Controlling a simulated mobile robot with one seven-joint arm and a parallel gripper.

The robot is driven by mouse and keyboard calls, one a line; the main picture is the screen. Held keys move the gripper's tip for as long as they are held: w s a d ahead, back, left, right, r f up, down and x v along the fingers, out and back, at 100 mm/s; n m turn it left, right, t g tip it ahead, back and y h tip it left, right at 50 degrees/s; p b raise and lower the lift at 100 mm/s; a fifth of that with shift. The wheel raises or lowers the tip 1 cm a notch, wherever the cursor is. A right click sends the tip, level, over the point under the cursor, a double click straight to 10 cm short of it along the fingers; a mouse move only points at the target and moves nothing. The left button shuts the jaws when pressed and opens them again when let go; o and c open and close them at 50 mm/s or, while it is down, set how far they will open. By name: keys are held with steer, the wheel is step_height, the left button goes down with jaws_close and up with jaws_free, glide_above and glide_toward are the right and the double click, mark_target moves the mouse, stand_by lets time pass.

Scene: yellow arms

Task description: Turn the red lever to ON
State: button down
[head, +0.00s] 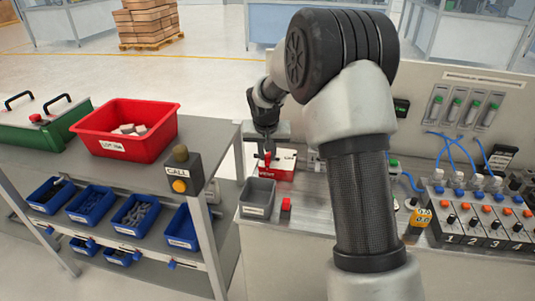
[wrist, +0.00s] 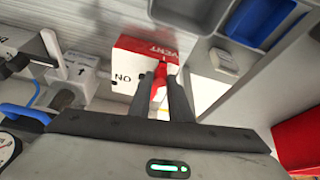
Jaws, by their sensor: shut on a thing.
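The vent box (wrist: 135,50), red with white parts and marked VENT, is in the upper middle of the wrist view. It also stands on the bench in the head view (head: 284,174). The red lever (wrist: 159,86) is between the fingers of my gripper (wrist: 163,82), which is shut on it. The ON mark (wrist: 122,78) shows upside down on a white face left of the lever. In the head view my gripper (head: 266,150) reaches down to the box top. Its fingers cover part of the lever, so its exact angle is hard to tell.
A grey bin (head: 258,197) and a small red block (head: 286,205) stand in front of the box. A CALL button post (head: 182,172) and a red tote (head: 125,128) are left. A numbered switch panel (head: 475,220) with blue tubes is right.

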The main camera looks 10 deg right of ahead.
steer(key=shift+s+d, duration=0.1)
steer(key=n+p, duration=0.1)
steer(key=d+n+y, duration=0.1)
steer(key=d+n+p, duration=0.1)
steer(key=shift+s+d+r+p, duration=0.15)
steer(key=shift+s+d+p, duration=0.05)
steer(key=shift+s+p, duration=0.1)
steer(key=d+n+p, duration=0.1)
steer(key=d+n+y, duration=0.1)
steer(key=n, duration=0.1)
steer(key=shift+w+p, duration=0.1)
steer(key=shift+p, duration=0.3)
steer(key=n, duration=0.1)
steer(key=d+n+y+p, duration=0.1)
steer(key=shift+w+d+n, duration=0.25)
steer(key=shift+w+n, duration=0.05)
steer(key=shift+w+d+n+g+y+p, duration=0.35)
steer(key=shift+d+n, duration=0.1)
steer(key=shift+n, duration=0.35)
steer(key=shift+w+d+n+g+y+p, duration=0.25)
steer(key=shift+d+n+y, duration=0.15)
steer(key=shift+n, duration=0.4)
steer(key=shift+d, duration=0.1)
steer(key=c, duration=1.6)
jaws_free()
steer(key=shift+c, duration=0.2)
